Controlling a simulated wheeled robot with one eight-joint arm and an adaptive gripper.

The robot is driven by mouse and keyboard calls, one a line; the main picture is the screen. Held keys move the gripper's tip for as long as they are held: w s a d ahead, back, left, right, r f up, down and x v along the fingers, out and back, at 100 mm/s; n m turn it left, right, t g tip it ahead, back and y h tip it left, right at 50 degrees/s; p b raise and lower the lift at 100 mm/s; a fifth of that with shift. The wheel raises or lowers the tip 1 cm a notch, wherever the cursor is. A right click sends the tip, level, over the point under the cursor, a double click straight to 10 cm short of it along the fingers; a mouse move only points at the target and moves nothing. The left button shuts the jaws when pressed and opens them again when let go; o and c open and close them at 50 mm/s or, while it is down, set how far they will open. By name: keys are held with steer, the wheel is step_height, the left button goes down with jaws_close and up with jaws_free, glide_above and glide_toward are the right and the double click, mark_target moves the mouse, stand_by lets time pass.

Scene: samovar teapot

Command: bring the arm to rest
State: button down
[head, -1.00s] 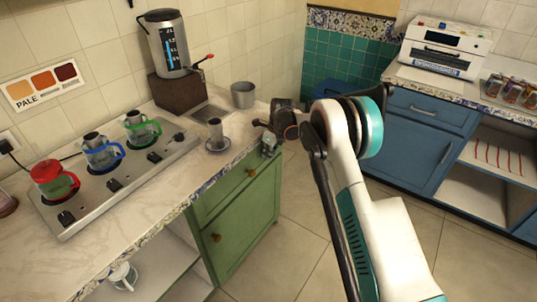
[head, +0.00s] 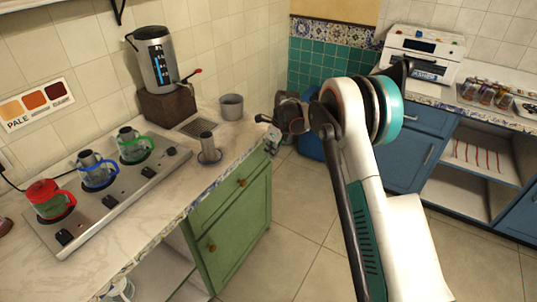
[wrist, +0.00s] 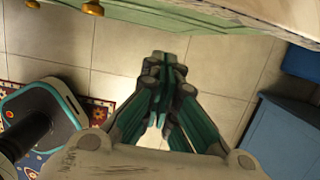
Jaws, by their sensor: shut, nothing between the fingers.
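My arm reaches up from the lower right of the head view and bends over at its white and teal joint. My gripper (head: 270,136) shows at the end of the dark wrist, beside the right end of the counter. In the wrist view my gripper (wrist: 164,75) has its teal and grey fingers together, with nothing between them. It hangs over the tiled floor (wrist: 215,72), clear of the green cabinet (wrist: 180,14) at the top of that view.
The counter (head: 150,215) holds a samovar (head: 156,58), a metal pot (head: 231,107), a small cup (head: 208,147) on a saucer and a burner plate with red, blue and green-handled pots. Blue cabinets (head: 408,150) stand at the right. Floor between is open.

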steer(key=s+d+r+n+t, duration=0.1)
steer(key=s+d+r+n, duration=0.1)
steer(key=s+r+n, duration=0.5)
steer(key=s+d+r+n+t+h, duration=0.1)
steer(key=s+d+r, duration=0.2)
steer(key=s+r, duration=0.5)
steer(key=s+d+r+n+t, duration=0.15)
steer(key=s+r+n, duration=0.25)
steer(key=r, duration=0.7)
steer(key=s+d+f+n+t, duration=0.1)
steer(key=s+d+n, duration=0.2)
steer(key=s, duration=1.1)
steer(key=s+d+n+t+h, duration=0.1)
steer(key=s+d+n, duration=0.2)
steer(key=s+n, duration=0.7)
steer(key=shift+s+f, duration=0.4)
steer(key=shift+s, duration=1.75)
